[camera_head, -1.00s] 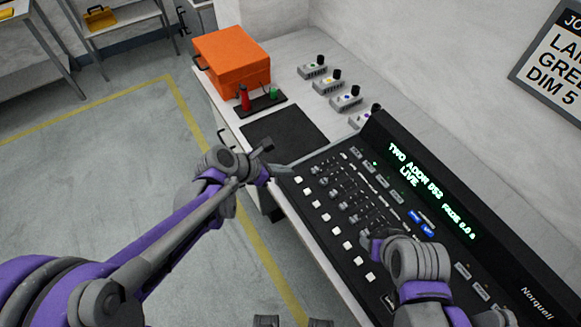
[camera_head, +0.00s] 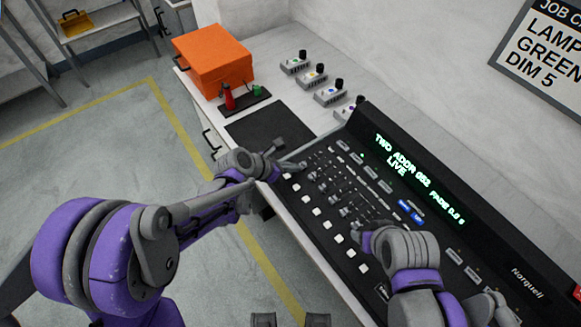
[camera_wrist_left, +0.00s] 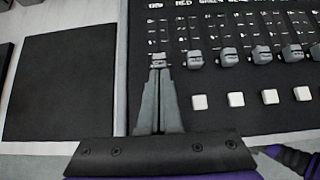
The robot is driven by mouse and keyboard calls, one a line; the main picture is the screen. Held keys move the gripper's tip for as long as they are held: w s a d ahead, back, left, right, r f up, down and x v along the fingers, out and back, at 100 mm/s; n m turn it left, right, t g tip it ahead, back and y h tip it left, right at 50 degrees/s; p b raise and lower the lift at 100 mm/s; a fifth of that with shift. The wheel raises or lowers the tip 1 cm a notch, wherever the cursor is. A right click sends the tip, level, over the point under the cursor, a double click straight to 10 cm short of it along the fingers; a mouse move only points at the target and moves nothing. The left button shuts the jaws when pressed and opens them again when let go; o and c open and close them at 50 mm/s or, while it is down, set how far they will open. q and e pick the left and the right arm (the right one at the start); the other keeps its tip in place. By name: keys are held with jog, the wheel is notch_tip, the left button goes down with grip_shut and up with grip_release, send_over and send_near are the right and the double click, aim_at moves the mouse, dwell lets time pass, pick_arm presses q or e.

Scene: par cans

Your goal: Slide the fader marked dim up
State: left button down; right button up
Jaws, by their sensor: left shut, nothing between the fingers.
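The black lighting console (camera_head: 455,262) has a row of grey fader caps. In the left wrist view the leftmost cap (camera_wrist_left: 158,60) stands left of the column labelled red; its own label is too blurred to read. My left gripper (camera_head: 300,165) is shut and empty, its fingertips (camera_wrist_left: 158,68) at the near side of that cap; I cannot tell whether they touch it. The neighbouring caps (camera_wrist_left: 194,60) sit at about the same height. My right gripper (camera_head: 368,240) is over the console's right-hand faders; its fingers are mostly hidden by its wrist.
White buttons (camera_wrist_left: 200,102) line the console below the faders. The display (camera_head: 418,180) reads "TWO ADDR 052 LIVE". A black mat (camera_head: 270,132), an orange case (camera_head: 213,60) and small grey boxes (camera_head: 313,75) lie beyond. A wall card (camera_head: 545,50) reads "DIM 5".

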pick_arm(q)
jog(key=b, duration=0.2)
send_near(323, 155)
jog(key=x, duration=0.5)
jog(key=shift+w+f, duration=0.1)
jog(key=shift+f, duration=0.15)
pick_arm(e)
jog(key=shift+s+f, duration=0.2)
jog(key=shift+f, duration=0.4)
jog(key=shift+s+f, duration=0.15)
jog(key=shift+f, duration=0.4)
pick_arm(q)
jog(key=shift+w+d+r, duration=0.1)
jog(key=shift+r+p, duration=0.15)
jog(key=shift+p, duration=0.15)
pick_arm(e)
jog(key=shift+r, duration=0.15)
